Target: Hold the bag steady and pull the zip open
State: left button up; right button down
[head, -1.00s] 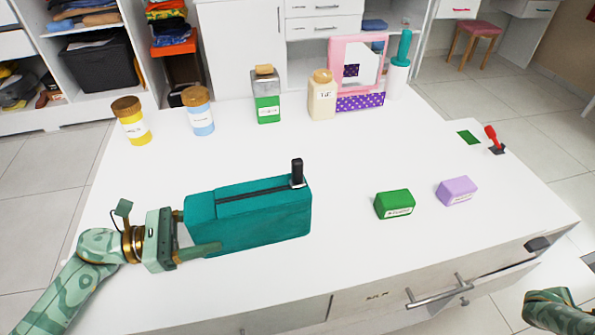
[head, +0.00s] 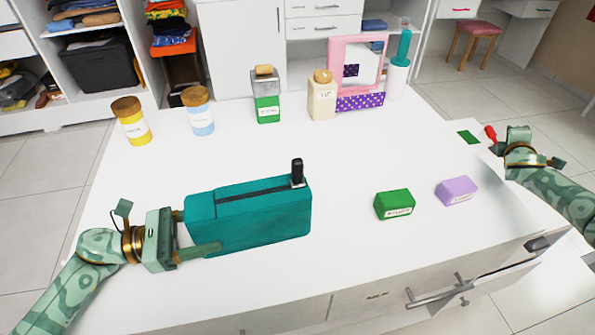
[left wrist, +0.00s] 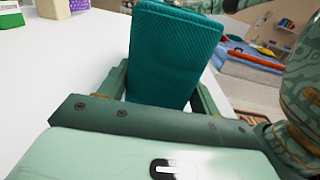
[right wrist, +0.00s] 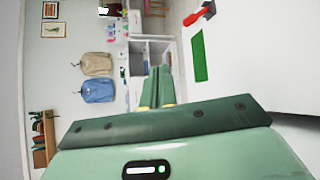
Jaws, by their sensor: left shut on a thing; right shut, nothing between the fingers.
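A teal bag (head: 250,222) lies on the white table, with a dark zip line along its top. The black zip pull (head: 297,172) stands upright at the right end of that line. My left gripper (head: 196,233) is shut on the bag's left end, one finger on each side. In the left wrist view the bag (left wrist: 172,55) fills the space between the fingers. My right gripper (head: 556,163) is over the table's right edge, far from the bag. In the right wrist view its fingers (right wrist: 157,88) are together with nothing between them.
A green box (head: 394,204) and a purple box (head: 457,191) lie right of the bag. Jars, bottles and a pink-framed mirror (head: 357,62) stand along the back. A red lever (head: 491,133) and green patch (head: 468,137) are at the far right. The table's middle is clear.

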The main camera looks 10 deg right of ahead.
jog(key=w+a+r+n+t+y, duration=0.1)
jog(key=w+a+y, duration=0.1)
jog(key=w+a, duration=0.1)
jog(key=w+a+r+n+t+y, duration=0.1)
jog(key=w+a+y, duration=0.1)
jog(key=a, duration=0.3)
jog(key=w+a+r+n+t+y, duration=0.1)
jog(key=w+a+r+n+t, duration=0.1)
jog(key=w+a, duration=0.2)
jog(key=shift+a+r+y, duration=0.1)
jog(key=shift+a+y, duration=0.25)
jog(key=shift+y, duration=0.05)
jog(key=w+a+r+n+g+y, duration=0.15)
jog(key=a+r+n+y, duration=0.3)
jog(key=a, duration=0.75)
jog(key=a+r+n+g+y, duration=0.25)
jog(key=a+n+y, duration=0.35)
jog(key=a, duration=0.6)
jog(key=a+r+n+g+y, duration=0.2)
jog(key=a+r+n+y, duration=0.35)
jog(key=a, duration=0.75)
jog(key=n+g+h, duration=0.8)
jog(key=g+h, duration=0.1)
jog(key=h, duration=0.3)
send_near(297, 173)
jog(key=w+d, duration=0.1)
jog(key=d, duration=0.3)
notch_tip(297, 173, down, 8)
jog(key=shift+a, duration=0.2)
jog(key=shift+w+a, duration=0.15)
